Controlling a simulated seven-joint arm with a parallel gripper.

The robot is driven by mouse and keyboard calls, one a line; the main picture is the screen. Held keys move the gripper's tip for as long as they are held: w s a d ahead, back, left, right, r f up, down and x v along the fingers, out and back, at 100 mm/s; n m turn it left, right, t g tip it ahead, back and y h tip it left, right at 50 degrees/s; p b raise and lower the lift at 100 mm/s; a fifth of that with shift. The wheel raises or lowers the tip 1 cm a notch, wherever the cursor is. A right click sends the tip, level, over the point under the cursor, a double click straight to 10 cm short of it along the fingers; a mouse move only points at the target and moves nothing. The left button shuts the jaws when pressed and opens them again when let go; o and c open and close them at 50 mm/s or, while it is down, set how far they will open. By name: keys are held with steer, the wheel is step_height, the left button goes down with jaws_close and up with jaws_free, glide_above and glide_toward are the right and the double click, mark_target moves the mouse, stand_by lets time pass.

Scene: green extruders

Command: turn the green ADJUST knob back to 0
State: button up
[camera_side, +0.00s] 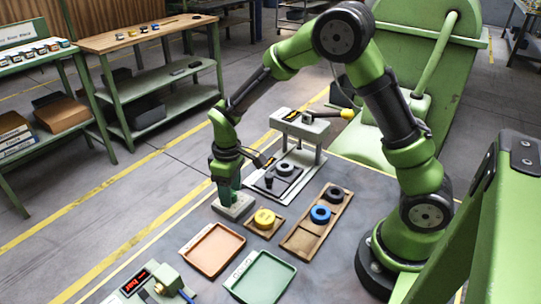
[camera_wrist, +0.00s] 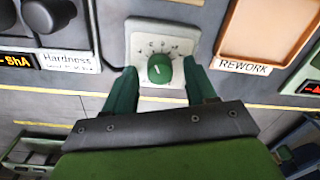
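The green ADJUST knob (camera_wrist: 159,69) sits on a pale grey box (camera_wrist: 136,42) with a dial scale printed around the knob's upper side. A short white pointer line on the knob points up and slightly left; the scale characters are too small to read surely. My gripper (camera_wrist: 160,72) has its two green fingers on either side of the knob, with a visible gap on each side. In the side view my gripper (camera_side: 229,192) is low over the grey box (camera_side: 236,207) and hides the knob there.
A Hardness station (camera_side: 283,172) stands behind the box. A yellow disc (camera_side: 264,218) and a wooden tray (camera_side: 301,243) with blue and dark rings lie to the right. An orange REWORK tray (camera_side: 213,261) and a green tray (camera_side: 263,283) lie in front.

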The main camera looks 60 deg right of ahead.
mark_target(234, 191)
jaws_close()
steer(key=shift+m, duration=2.9)
jaws_free()
steer(key=r, duration=1.7)
steer(key=shift+s+d, duration=0.1)
steer(key=shift+d, duration=0.3)
